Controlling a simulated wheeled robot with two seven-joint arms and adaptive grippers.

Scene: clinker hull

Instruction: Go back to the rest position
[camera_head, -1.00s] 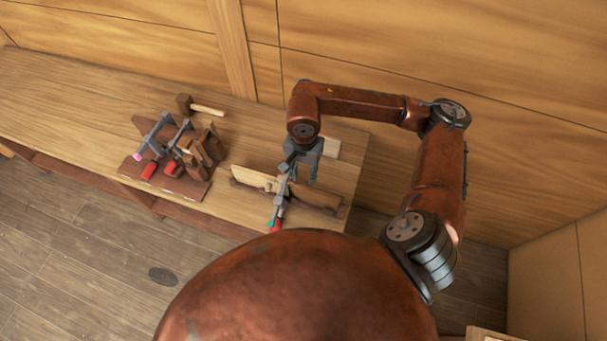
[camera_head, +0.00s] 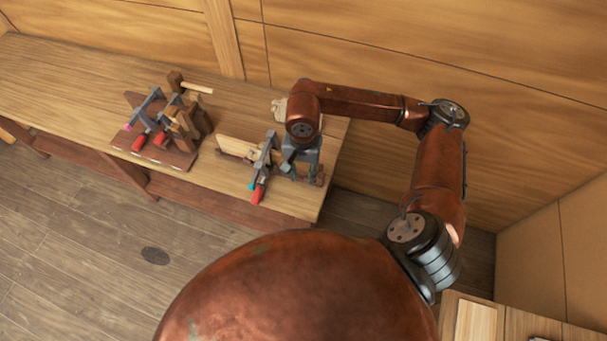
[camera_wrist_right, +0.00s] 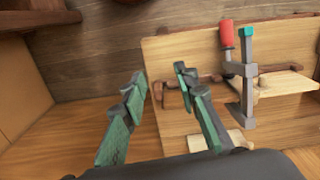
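My right gripper (camera_head: 300,170) hangs over the right end of the workbench (camera_head: 60,80). A grey bar clamp with a red handle (camera_head: 264,166) sits across a pale plank (camera_head: 236,149) on the bench, just left of the gripper. The clamp also shows in the right wrist view (camera_wrist_right: 247,85), beside the fingers and apart from them. My left gripper is not in view.
A dark wooden stand (camera_head: 165,152) with red-handled clamps and a mallet (camera_head: 188,84) is farther left on the bench. A pale block (camera_head: 279,106) lies behind my gripper. A wooden surface (camera_head: 515,325) is at the lower right. The floor (camera_head: 90,240) in front is clear.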

